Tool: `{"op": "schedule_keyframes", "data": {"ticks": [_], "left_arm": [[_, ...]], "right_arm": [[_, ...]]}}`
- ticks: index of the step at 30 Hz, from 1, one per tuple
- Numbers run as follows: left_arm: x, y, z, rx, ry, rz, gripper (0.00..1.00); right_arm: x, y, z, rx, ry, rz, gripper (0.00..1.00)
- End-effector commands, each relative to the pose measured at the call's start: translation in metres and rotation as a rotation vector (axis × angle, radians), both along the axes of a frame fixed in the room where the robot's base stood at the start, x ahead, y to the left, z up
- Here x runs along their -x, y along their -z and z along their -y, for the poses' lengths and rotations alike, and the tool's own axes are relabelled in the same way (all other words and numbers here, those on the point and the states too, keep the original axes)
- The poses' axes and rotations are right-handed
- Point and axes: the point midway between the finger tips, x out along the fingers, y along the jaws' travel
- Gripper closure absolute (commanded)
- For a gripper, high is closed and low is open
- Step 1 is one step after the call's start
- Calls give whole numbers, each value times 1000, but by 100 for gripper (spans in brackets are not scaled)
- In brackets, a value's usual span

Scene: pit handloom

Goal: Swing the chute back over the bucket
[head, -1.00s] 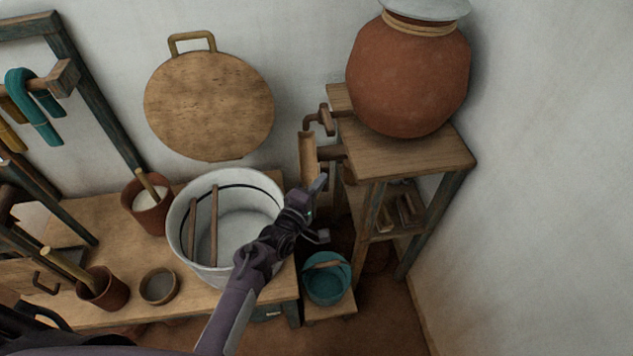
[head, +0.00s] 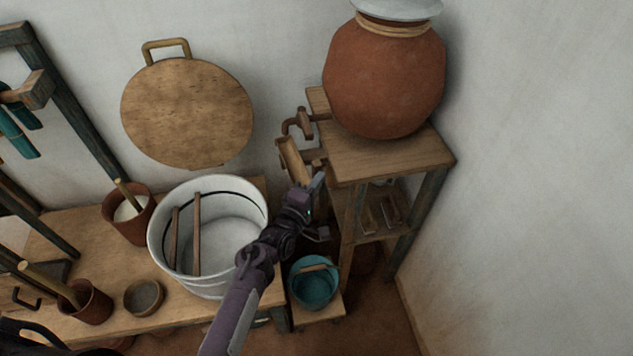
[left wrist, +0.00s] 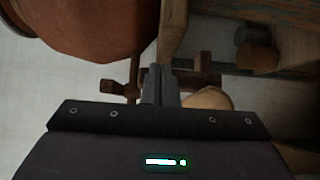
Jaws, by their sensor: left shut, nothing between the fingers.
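The chute (head: 292,160) is a tan wooden trough at the left side of the jar stand, below the spout. It slants, with its lower end toward the right. The teal bucket (head: 314,287) stands low to the right of the bench, below the chute's lower end. My left gripper (head: 319,180) is shut and empty, right beside that lower end; I cannot tell whether it touches. In the left wrist view, its closed fingers (left wrist: 160,84) have a tan rounded piece just to their right, probably the chute's end.
The jar stand (head: 390,160) carries a large clay jar (head: 385,80) and is close to my left gripper. A big white tub (head: 240,235) sits on the bench under my left forearm. A round wooden board (head: 188,113) hangs on the wall. The floor at the lower right is clear.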

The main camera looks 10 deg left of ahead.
Motion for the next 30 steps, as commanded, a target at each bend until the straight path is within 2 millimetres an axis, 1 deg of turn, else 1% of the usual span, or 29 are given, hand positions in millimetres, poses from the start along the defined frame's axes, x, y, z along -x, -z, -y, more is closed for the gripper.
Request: {"op": "schedule_keyframes", "data": {"ticks": [4, 7, 15, 19, 24, 30], "left_arm": [[2, 0, -1, -1, -2, 0, 100], [11, 2, -4, 0, -2, 0, 100], [54, 2, -18, -2, -1, -2, 100], [68, 2, -22, 0, -1, -1, 100], [75, 0, -24, 0, 0, 0, 100], [75, 0, -24, 0, 0, 0, 100]], "right_arm": [[0, 1, 1, 2, -1, -1, 100], [0, 2, 2, 2, -1, -1, 100], [0, 9, 2, 2, -1, -1, 100], [0, 12, 2, 2, -1, -1, 100], [0, 12, 2, 2, 0, -1, 100], [0, 12, 2, 2, 0, -1, 100]]}}
